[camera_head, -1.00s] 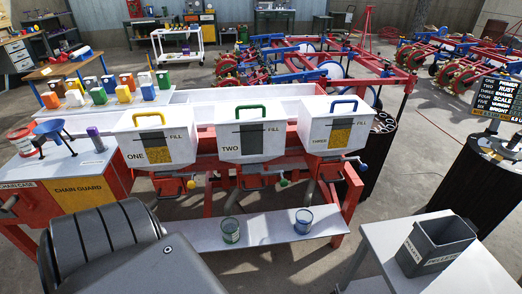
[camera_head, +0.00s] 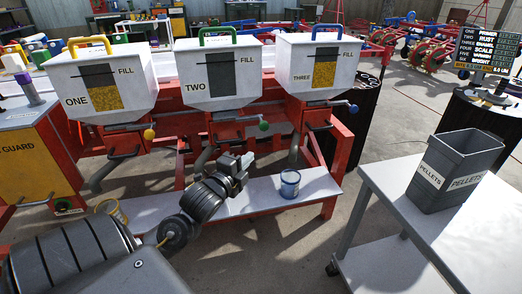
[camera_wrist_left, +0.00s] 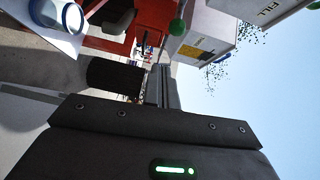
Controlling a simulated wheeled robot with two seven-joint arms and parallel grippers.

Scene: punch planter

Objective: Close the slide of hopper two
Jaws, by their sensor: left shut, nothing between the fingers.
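Hopper two (camera_head: 238,85) is the white middle bin with a green top handle and a dark window. Its slide rod ends in a green knob (camera_head: 263,125) at the lower right, below the bin. I cannot tell how far out the slide is. My left gripper (camera_head: 245,162) is shut and empty, below and slightly left of the green knob, apart from it, above the shelf. In the left wrist view the green knob (camera_wrist_left: 177,27) is beyond and above the shut fingers (camera_wrist_left: 161,70). My right gripper is not in view.
Hopper one (camera_head: 130,75) and hopper three (camera_head: 342,70) flank it, with yellow and blue knobs. A blue can (camera_head: 290,184) stands on the white shelf (camera_head: 250,203). A grey pellets bin (camera_head: 455,170) stands on a cart at the right. Red frame legs stand near my forearm.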

